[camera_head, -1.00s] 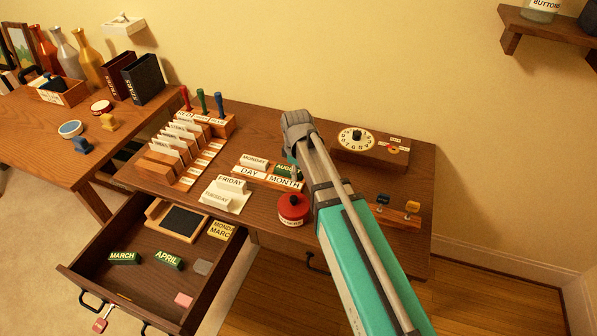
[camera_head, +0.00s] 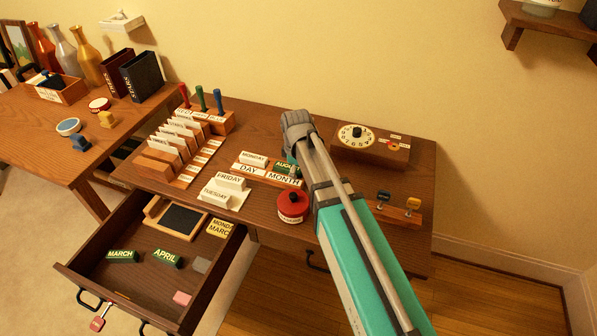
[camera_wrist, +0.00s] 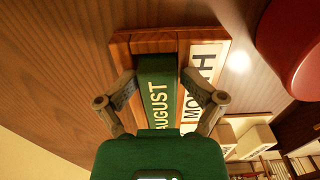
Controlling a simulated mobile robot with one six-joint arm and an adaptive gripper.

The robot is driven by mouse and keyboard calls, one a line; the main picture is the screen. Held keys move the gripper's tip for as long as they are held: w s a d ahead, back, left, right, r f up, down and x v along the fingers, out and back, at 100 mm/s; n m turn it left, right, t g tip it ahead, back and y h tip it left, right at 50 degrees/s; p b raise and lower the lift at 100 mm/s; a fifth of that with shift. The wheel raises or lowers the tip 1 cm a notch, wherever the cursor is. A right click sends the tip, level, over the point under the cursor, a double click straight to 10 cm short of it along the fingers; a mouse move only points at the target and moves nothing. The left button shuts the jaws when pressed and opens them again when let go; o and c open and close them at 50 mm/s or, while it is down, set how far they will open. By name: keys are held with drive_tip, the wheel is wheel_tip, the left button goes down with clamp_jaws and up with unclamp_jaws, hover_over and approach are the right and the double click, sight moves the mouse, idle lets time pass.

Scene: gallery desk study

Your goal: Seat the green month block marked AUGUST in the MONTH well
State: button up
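The green block marked AUGUST (camera_wrist: 158,92) is at the MONTH side of the wooden DAY/MONTH holder (camera_wrist: 122,50). In the wrist view it lies lengthwise between the fingers of my gripper (camera_wrist: 158,76), whose tips are close against its two sides. The white MONTH label (camera_wrist: 203,75) is beside it. In the head view the AUGUST block (camera_head: 283,167) shows behind the MONTH label (camera_head: 284,180), partly hidden by my arm. I cannot tell whether its underside rests on the well floor. A white MONDAY block (camera_head: 254,159) sits behind the DAY label.
A red round container (camera_head: 292,206) stands just in front of the holder. White FRIDAY (camera_head: 230,181) and TUESDAY blocks are to its front left. The open drawer (camera_head: 120,278) holds green MARCH (camera_head: 122,256) and APRIL (camera_head: 167,258) blocks. A dial box (camera_head: 372,146) stands behind right.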

drive_tip(key=shift+w+r, duration=0.1)
drive_tip(key=shift+r, duration=0.1)
wheel_tip(320, 180, up, 13)
drive_tip(key=p, duration=1.3)
idle(0.8)
drive_tip(key=s+d+m, duration=1.2)
drive_tip(key=d+m, duration=0.2)
drive_tip(key=d, duration=0.3)
drive_tip(key=shift+d, duration=0.2)
drive_tip(key=shift+s, duration=0.1)
drive_tip(key=shift+r+p, duration=0.35)
drive_tip(key=shift+p, duration=0.2)
